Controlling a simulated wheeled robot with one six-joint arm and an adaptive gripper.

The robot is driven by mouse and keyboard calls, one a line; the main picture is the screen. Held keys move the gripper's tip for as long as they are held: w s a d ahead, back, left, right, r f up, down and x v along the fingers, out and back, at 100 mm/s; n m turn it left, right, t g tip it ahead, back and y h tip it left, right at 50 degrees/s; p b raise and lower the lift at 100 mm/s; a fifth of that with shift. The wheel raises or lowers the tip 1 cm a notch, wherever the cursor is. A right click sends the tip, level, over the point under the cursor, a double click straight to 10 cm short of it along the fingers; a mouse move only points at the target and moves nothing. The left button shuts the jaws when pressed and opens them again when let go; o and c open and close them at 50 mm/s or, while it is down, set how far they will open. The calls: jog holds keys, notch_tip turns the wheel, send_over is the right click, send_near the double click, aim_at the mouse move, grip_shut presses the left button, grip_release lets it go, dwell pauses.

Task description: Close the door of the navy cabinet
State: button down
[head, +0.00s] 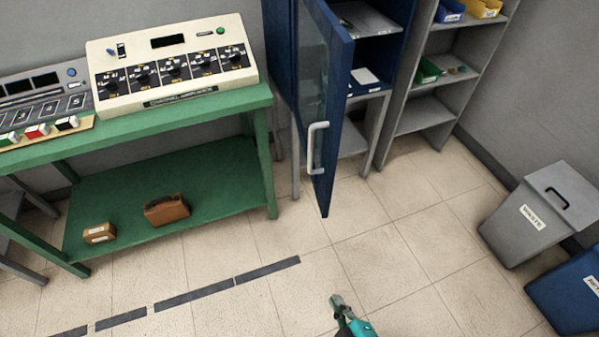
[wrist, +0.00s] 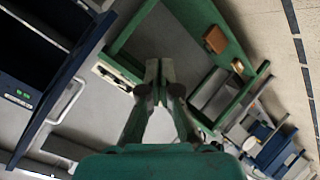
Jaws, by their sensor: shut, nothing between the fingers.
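The navy cabinet (head: 281,45) stands at the back centre in the head view, on grey legs. Its navy door (head: 339,110), with a glass pane, stands wide open and juts out into the room. A pale vertical bar handle (head: 316,147) is on the door's left face. My gripper (head: 336,299) is shut and empty, low in the head view, in front of the door and apart from it. In the wrist view the shut fingertips (wrist: 159,70) point away from me, and the door handle (wrist: 68,102) shows at the left, clear of them.
A green bench (head: 180,118) with a control box (head: 172,62) stands left of the cabinet. Grey shelves (head: 425,112) stand to its right. A grey bin (head: 535,215) and a blue bin (head: 570,290) are at the right. The tiled floor before the door is clear.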

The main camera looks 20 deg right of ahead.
jog(key=w+a+r+n+t+h, duration=0.1)
jog(key=w+a+r+h, duration=0.15)
jog(key=w, duration=0.55)
jog(key=w+a+r+n+h, duration=0.1)
jog(key=w+r+n+h, duration=0.15)
jog(key=w, duration=0.55)
jog(key=w+a+r+m+h, duration=0.2)
jog(key=a+r+h, duration=0.15)
jog(key=r, duration=0.35)
jog(key=w+a+r+m+h, duration=0.2)
jog(key=w+a+r+h, duration=0.15)
jog(key=r, duration=0.25)
jog(key=w+d, duration=0.6)
jog(key=d, duration=0.5)
jog(key=shift+w+r, duration=0.15)
jog(key=shift+w, duration=0.1)
jog(key=shift+d, duration=0.2)
